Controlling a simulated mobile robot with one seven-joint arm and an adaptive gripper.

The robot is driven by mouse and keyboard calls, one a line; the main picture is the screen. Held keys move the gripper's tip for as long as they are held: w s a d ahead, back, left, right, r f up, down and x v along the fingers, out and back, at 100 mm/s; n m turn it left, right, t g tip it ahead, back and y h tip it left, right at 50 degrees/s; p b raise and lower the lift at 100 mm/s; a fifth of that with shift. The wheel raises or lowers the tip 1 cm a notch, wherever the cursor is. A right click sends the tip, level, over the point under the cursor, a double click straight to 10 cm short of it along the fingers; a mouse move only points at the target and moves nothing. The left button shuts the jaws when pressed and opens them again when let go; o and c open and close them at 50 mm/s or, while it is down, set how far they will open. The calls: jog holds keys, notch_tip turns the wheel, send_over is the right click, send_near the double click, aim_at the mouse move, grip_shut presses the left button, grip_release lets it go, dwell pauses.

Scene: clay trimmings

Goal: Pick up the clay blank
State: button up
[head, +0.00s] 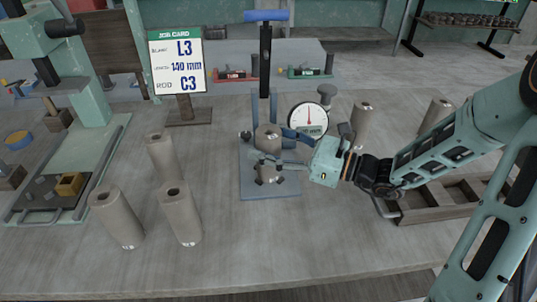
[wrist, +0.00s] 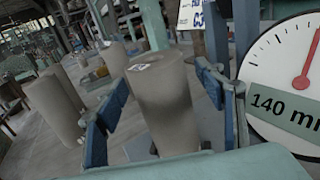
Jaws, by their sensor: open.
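A grey-brown clay blank (head: 268,138), a cylinder with a hole in its top, stands upright on the blue gauge stand (head: 256,190). My gripper (head: 270,152) is open, its blue fingers on either side of this blank. In the wrist view the blank (wrist: 165,105) stands between the spread fingers (wrist: 163,95), with a small mark on its top. Whether either finger touches it I cannot tell. Its lower end is partly hidden by my gripper in the wrist view.
Three other blanks (head: 117,217) stand at left, and two (head: 361,125) at right. The job card (head: 178,62) reads L3, 140 mm, C3. A dial gauge (head: 308,120), labelled 140 mm in the wrist view, is close beside my gripper. A wooden tray (head: 445,207) lies right.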

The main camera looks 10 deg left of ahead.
aim_at(269, 131)
jog(key=shift+c, duration=0.6)
jog(key=c, duration=1.5)
grip_shut()
jog(key=shift+r, duration=0.15)
jog(key=shift+r, duration=0.4)
notch_tip(269, 131, up, 2)
jog(key=shift+r+p, duration=0.15)
jog(key=shift+p, duration=0.4)
jog(key=s+d+r, duration=0.7)
jog(key=s+r, duration=0.2)
jog(key=s, duration=0.3)
jog(key=shift+r, duration=0.3)
